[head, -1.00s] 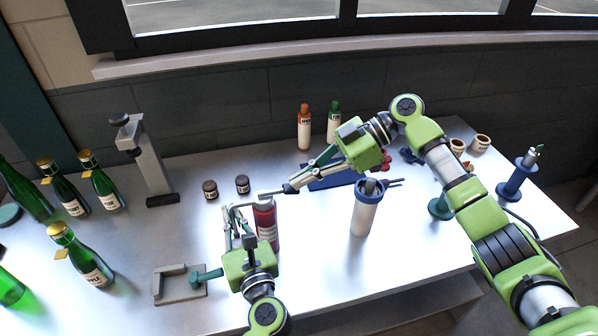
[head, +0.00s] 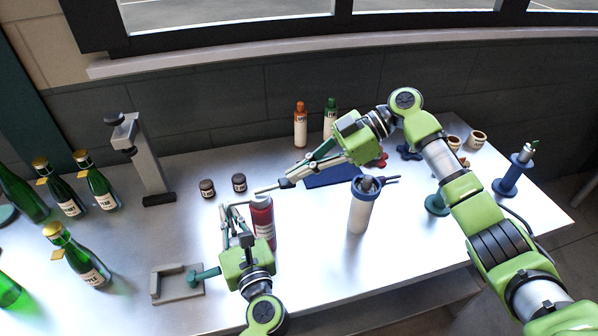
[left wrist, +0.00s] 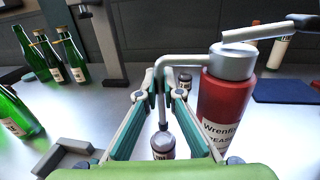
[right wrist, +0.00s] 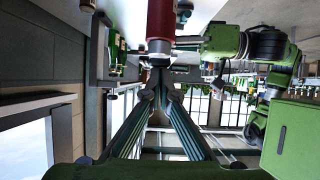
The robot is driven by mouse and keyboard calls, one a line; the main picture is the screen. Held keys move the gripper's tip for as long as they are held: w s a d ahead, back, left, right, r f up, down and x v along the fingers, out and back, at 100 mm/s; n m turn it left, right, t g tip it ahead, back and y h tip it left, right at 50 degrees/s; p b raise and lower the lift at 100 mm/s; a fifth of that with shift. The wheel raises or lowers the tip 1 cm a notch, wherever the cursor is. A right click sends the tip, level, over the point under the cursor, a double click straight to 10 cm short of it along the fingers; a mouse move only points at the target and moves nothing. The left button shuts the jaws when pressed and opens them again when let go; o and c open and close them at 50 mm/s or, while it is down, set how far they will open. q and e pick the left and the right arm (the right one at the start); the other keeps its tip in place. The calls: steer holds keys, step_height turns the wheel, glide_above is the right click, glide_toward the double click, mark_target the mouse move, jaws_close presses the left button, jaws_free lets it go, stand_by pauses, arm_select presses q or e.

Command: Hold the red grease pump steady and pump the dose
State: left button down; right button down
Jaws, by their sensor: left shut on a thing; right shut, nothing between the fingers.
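The red grease pump (head: 264,226) stands upright on the table, with a grey head, a bent spout and a side lever (head: 270,188) with a dark end. My left gripper (left wrist: 161,88) is shut at the pump's thin spout (left wrist: 180,60); the pump body stands beside its fingers, to the right in the left wrist view. A small labelled jar (left wrist: 163,145) shows below the spout's end. My right gripper (head: 291,181) is shut and empty, its fingertips close to the lever's dark end. Whether they touch it is unclear. The right wrist view shows the pump (right wrist: 161,20) upside down.
A white-and-blue canister (head: 361,212) stands right of the pump. Two dark jars (head: 207,188) (head: 239,183) are behind it. Green bottles (head: 87,262) and a grey stand (head: 148,165) are left. A grey fixture (head: 178,284) lies near the front edge. A blue mat (head: 325,178) lies behind.

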steer(key=shift+r, duration=0.1)
steer(key=w+d+r, duration=0.1)
steer(key=d+r, duration=0.6)
steer(key=r, duration=0.3)
steer(key=shift+d+r, duration=0.2)
steer(key=shift+r, duration=0.1)
stand_by(1.0)
steer(key=a+r+h, duration=0.1)
steer(key=h, duration=0.2)
steer(key=shift+s+a+r, duration=0.1)
steer(key=shift+a+r, duration=0.05)
steer(key=shift+a, duration=0.05)
